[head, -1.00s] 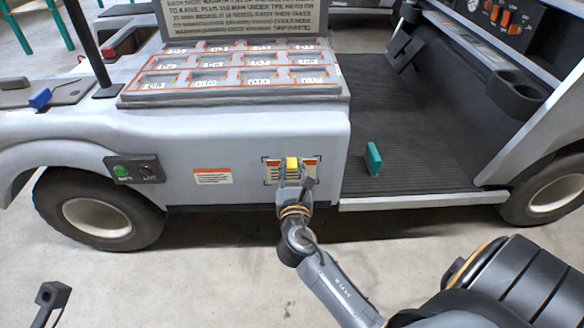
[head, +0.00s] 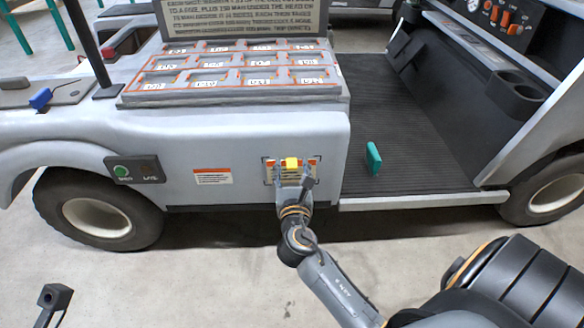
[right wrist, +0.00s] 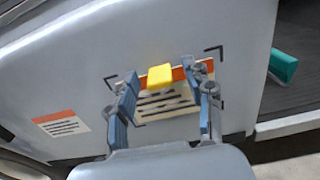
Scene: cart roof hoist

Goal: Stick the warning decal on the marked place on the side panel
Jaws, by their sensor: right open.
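The warning decal (right wrist: 165,103), white with an orange band and black lines, lies on the cart's grey side panel (head: 225,140), within the black corner marks of the marked place. A yellow block (right wrist: 160,75) stands out at its upper edge; it also shows in the head view (head: 292,163). My right gripper (head: 292,177) is in front of the decal. In the right wrist view its blue-grey fingers (right wrist: 168,88) are open, one on each side of the yellow block, with gaps between. The fingers hide parts of the decal's sides.
A similar orange-and-white label (head: 212,176) is on the panel to the left, beyond it a dark switch box (head: 135,170). A teal block (head: 373,158) stands on the ribbed cart floor (head: 415,150). The concrete floor in front is clear.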

